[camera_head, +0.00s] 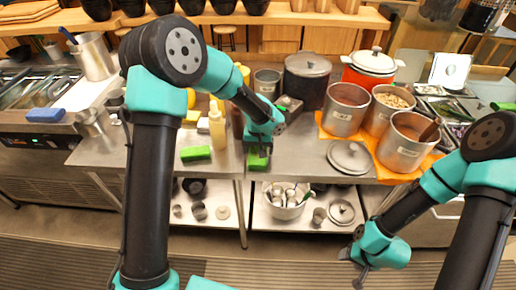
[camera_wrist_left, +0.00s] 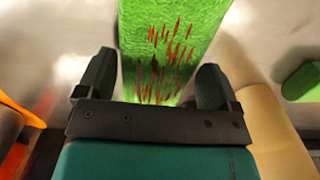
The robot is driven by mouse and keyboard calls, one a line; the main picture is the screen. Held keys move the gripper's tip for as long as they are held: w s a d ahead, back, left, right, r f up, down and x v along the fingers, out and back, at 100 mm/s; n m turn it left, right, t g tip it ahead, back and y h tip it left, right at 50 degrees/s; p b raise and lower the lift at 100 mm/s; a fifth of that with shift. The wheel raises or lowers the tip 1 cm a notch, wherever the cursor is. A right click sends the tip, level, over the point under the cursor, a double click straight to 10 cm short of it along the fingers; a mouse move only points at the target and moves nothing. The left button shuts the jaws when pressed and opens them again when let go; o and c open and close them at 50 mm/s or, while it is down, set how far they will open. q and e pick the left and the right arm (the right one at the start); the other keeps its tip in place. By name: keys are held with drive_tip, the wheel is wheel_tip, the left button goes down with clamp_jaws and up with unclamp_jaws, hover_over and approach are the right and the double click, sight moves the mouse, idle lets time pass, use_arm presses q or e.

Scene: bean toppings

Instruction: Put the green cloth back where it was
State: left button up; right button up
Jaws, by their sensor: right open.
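A green cloth (camera_head: 258,160) with red-brown streaks is at the front edge of the steel table, under my left gripper (camera_head: 262,140). In the left wrist view the streaked cloth (camera_wrist_left: 160,45) runs between the two fingers of the left gripper (camera_wrist_left: 156,88). The fingers stand apart on either side of it; I cannot tell whether they press on it. A second green piece (camera_head: 196,153) lies flat to the left on the table, and a green piece also shows at the right of the left wrist view (camera_wrist_left: 303,82). My right gripper (camera_head: 360,264) is open and empty, low in front of the table.
A yellow bottle (camera_head: 217,128) stands left of my left gripper. Pots, including a bean pot (camera_head: 388,108) and a brown-filled pot (camera_head: 407,143), stand on an orange mat (camera_head: 380,172) to the right. A loose lid (camera_head: 349,157) lies beside them. A blue block (camera_head: 45,115) is far left.

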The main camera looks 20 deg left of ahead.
sight(258, 149)
use_arm(q)
drive_tip(key=shift+o, duration=1)
wheel_tip(258, 149, up, 12)
drive_tip(key=shift+r, duration=0.15)
idle(0.3)
